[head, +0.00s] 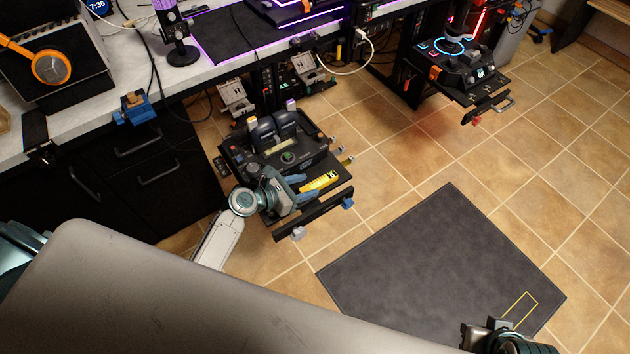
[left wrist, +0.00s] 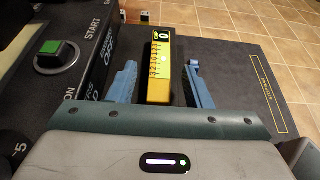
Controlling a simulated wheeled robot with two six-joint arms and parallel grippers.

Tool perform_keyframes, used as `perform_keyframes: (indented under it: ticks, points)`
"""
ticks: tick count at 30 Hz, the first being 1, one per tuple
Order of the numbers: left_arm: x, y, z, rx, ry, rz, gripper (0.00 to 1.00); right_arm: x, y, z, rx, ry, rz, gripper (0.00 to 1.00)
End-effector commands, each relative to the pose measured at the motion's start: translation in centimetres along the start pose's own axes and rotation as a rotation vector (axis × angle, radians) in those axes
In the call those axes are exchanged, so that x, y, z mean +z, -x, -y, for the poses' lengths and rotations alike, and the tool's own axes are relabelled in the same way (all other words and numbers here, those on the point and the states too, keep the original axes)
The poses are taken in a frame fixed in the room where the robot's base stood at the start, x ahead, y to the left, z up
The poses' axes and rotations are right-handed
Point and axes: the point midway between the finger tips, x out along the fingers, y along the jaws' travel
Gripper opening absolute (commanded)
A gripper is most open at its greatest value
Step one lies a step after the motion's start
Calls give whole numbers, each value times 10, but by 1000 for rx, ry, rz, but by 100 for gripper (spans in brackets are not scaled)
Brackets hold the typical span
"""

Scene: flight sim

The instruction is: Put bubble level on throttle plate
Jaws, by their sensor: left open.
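The yellow bubble level (head: 319,181), with black markings, is at the front of the black throttle plate (head: 334,204). The throttle unit (head: 300,160) with dark levers sits behind it on the plate. My left gripper (head: 302,187) is open at the level. In the left wrist view the bubble level (left wrist: 160,75) lies lengthwise between my two blue fingers (left wrist: 161,85), with a visible gap on both sides.
A dark floor mat (head: 430,260) with a yellow outline lies to the right. A desk (head: 120,85) with black drawers is behind left. A joystick stand (head: 462,75) is at the back right.

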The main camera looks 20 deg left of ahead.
Motion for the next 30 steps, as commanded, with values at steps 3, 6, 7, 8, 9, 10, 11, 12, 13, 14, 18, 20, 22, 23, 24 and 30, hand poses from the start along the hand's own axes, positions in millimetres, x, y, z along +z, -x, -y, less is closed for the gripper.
perform_keyframes:
  ticks: [3,6,7,8,9,10,11,12,13,14,18,20,22,23,24,30]
  points:
    - [0,29,0,0,-3,-3,45,1,6,-3,11,3,27,36]
    - [0,47,0,-2,-2,-3,45,2,9,-5,19,4,45,36]
    - [0,51,0,-1,-2,-2,45,2,9,-6,21,5,49,36]
    - [0,55,0,-1,-1,-2,45,3,10,-6,22,5,52,36]
    - [0,60,0,-1,-2,-2,45,3,10,-6,24,5,56,36]
    - [0,62,0,0,-1,-1,45,3,10,-7,25,5,59,36]
    - [0,65,0,0,-1,-1,45,3,11,-7,26,5,61,36]
    - [0,67,0,0,-1,0,45,4,11,-7,27,6,64,36]
    - [0,69,0,-1,0,0,45,4,11,-7,28,6,66,36]
    - [0,70,0,-1,0,0,45,4,11,-7,28,6,67,36]
    - [1,71,0,-1,1,1,45,4,11,-8,29,6,69,36]
    - [1,71,2,-3,-11,-1,45,4,11,-8,29,6,69,36]
    - [0,72,8,-16,-72,-15,45,5,11,-8,29,6,70,36]
    - [0,74,12,-25,-118,-25,45,5,11,-8,29,6,70,36]
    - [0,76,20,-43,-202,-42,45,5,11,-8,29,6,70,36]
    - [-9,104,72,-204,-899,-194,45,4,11,-8,28,6,69,36]
